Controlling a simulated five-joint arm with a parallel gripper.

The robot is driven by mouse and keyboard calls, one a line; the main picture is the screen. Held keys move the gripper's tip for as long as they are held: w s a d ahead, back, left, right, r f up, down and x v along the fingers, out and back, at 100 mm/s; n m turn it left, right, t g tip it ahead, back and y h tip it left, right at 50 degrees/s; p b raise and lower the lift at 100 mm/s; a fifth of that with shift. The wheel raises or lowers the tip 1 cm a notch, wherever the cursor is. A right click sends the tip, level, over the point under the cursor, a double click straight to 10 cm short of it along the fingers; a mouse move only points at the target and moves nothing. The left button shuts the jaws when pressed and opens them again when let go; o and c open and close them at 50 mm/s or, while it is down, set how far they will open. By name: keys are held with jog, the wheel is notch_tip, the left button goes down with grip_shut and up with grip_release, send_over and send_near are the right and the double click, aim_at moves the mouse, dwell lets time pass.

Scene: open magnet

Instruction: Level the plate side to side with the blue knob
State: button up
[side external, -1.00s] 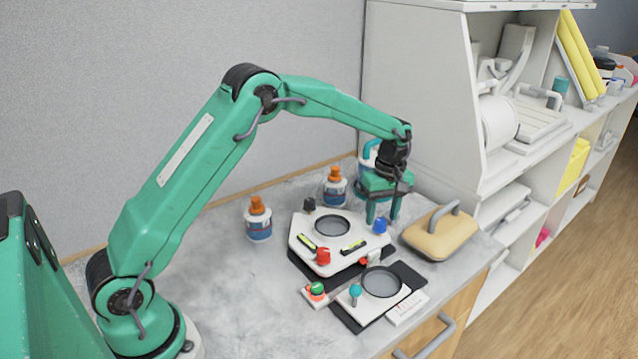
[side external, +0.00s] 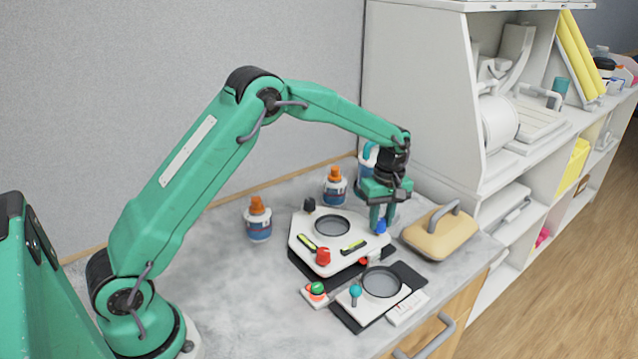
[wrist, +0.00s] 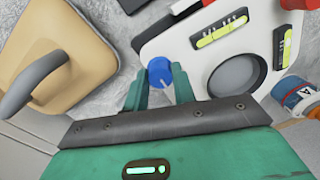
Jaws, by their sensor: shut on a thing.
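The white plate (side external: 335,230) carries a blue knob (side external: 381,227) at its right corner, a red knob (side external: 323,257) at the front and a black knob (side external: 310,205) at the back. Two yellow-green level vials (side external: 354,248) (side external: 307,242) lie on it; in the wrist view they show larger (wrist: 222,31) (wrist: 283,45), but I cannot tell where their bubbles sit. My gripper (side external: 380,219) is pointing down at the blue knob. In the wrist view my gripper (wrist: 159,77) has one finger on each side of the blue knob (wrist: 159,68), shut on it. The knob's lower part is hidden.
A tan block with a grey handle (side external: 438,235) stands close right of the plate. Two orange-capped bottles (side external: 258,220) (side external: 335,187) stand behind it. A second small device with a round disc (side external: 383,282) and a green button (side external: 317,288) lie in front. The counter at left is clear.

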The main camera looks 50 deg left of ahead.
jog(key=shift+m, duration=0.3)
jog(key=m, duration=0.4)
jog(key=shift+r+m, duration=0.1)
jog(key=shift+m, duration=0.3)
jog(key=m, duration=0.4)
jog(key=shift+m, duration=0.3)
jog(key=m, duration=0.5)
jog(key=shift+t, duration=0.3)
jog(key=m, duration=0.4)
jog(key=shift+r+m, duration=0.1)
jog(key=shift+m, duration=0.3)
jog(key=shift+w, duration=0.1)
jog(key=o, duration=0.8)
jog(key=shift+o, duration=1)
